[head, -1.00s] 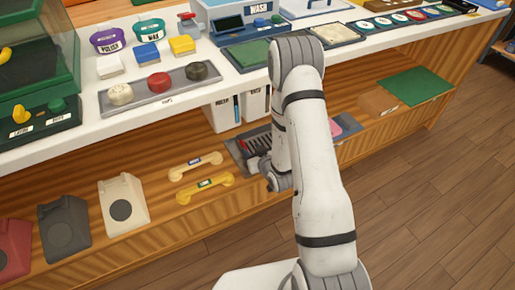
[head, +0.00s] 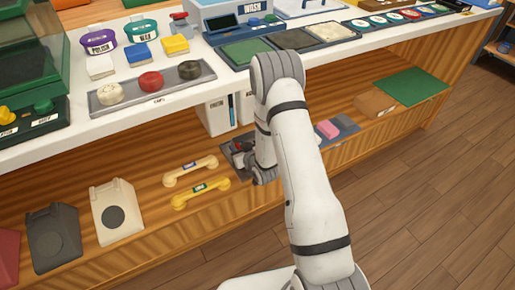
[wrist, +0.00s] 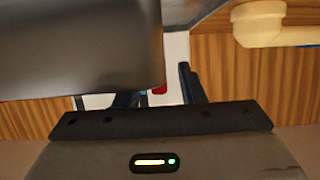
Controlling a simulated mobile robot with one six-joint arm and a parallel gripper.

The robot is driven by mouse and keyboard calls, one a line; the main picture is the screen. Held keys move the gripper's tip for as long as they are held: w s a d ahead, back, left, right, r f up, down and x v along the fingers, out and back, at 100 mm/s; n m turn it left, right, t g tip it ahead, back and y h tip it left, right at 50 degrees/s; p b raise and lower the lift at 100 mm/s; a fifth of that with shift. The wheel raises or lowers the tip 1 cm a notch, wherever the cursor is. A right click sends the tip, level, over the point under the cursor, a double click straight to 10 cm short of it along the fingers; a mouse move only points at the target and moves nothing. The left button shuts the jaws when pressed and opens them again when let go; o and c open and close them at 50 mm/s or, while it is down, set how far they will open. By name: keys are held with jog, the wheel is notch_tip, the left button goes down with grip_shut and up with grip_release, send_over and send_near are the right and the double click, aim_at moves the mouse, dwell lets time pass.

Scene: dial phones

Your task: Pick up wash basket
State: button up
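I cannot single out a wash basket for certain. A blue unit labelled WASH (head: 235,14) stands on the counter top. A dark tray (head: 232,166) lies on the lower shelf, mostly hidden behind my arm. My gripper (head: 243,150) is low at this shelf, over or beside that tray, with a small red spot by it. In the wrist view my gripper (wrist: 158,98) shows two dark fingers apart, with a bit of red (wrist: 159,90) and a white surface beyond. A large dark grey shape (wrist: 80,50) covers the upper left there. I cannot make out anything held.
The counter (head: 75,125) overhangs the shelf. White boxes (head: 218,118) stand behind. A pink block (head: 328,129) and a green mat (head: 410,87) lie to the right.

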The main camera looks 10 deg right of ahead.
grip_shut()
dwell(0.4)
